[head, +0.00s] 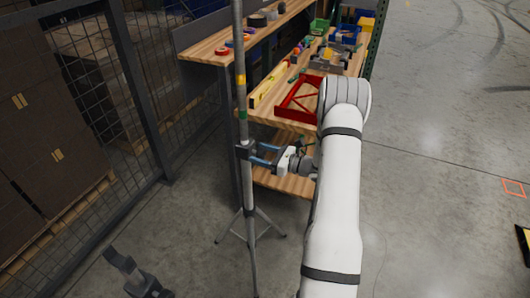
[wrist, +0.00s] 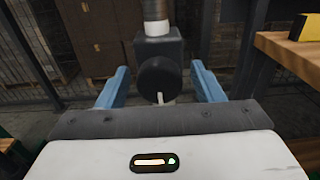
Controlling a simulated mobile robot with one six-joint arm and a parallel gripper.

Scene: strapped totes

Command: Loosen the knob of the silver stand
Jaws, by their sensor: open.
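The silver stand (head: 249,190) is an upright pole on a splayed tripod base in the head view. Yellow and green bands mark its pole above a dark collar. The black round knob (wrist: 159,80) faces my wrist camera on a dark block (wrist: 158,47) below the pole (wrist: 155,11). A small pale lever or pin shows under the knob. My gripper (head: 258,153) is at the height of the collar. In the wrist view its blue fingers (wrist: 160,87) are open, one on each side of the knob, with a visible gap on both sides.
A wooden workbench (head: 205,47) with a red frame (head: 298,99), a yellow level (head: 268,87) and bins stands behind the stand. A mesh fence (head: 95,100) with stacked boxes is at left. A dark object (head: 135,275) lies at lower left.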

